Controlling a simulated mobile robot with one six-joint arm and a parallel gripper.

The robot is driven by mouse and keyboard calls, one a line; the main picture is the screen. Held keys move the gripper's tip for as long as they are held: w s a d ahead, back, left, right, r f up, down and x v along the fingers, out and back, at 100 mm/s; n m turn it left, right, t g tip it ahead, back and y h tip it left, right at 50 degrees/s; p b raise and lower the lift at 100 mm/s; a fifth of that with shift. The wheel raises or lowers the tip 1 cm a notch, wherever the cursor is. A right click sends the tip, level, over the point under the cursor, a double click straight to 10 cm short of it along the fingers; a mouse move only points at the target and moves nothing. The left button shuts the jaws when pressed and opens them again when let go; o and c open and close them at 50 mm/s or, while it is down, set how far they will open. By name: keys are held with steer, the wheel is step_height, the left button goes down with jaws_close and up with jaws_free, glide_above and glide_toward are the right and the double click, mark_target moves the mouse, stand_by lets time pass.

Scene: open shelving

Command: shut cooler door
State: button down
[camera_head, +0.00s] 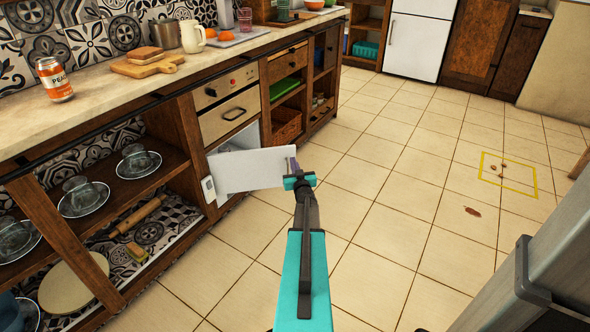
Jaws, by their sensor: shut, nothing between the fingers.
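The cooler door (252,169) is a white panel standing open, jutting out to the right from the low counter over the tiled floor. Its left end is by the cabinet post, and its right end is the free edge. Part of the cooler's pale opening (243,138) shows behind and above the door, under a beige drawer front; the inside is mostly hidden. My gripper (292,166) is shut and empty at the door's right free edge. I cannot tell whether the fingers touch the door. My teal arm reaches up from the bottom middle.
The counter (160,85) runs along the left with a can (54,80), bread and a pitcher on top. Open shelves (140,185) hold glass-covered plates and a rolling pin. A grey surface (535,270) fills the lower right.

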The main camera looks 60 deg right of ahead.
mark_target(289, 149)
steer(key=shift+b+x, duration=0.8)
steer(key=shift+x, duration=2.65)
steer(key=shift+w, duration=0.1)
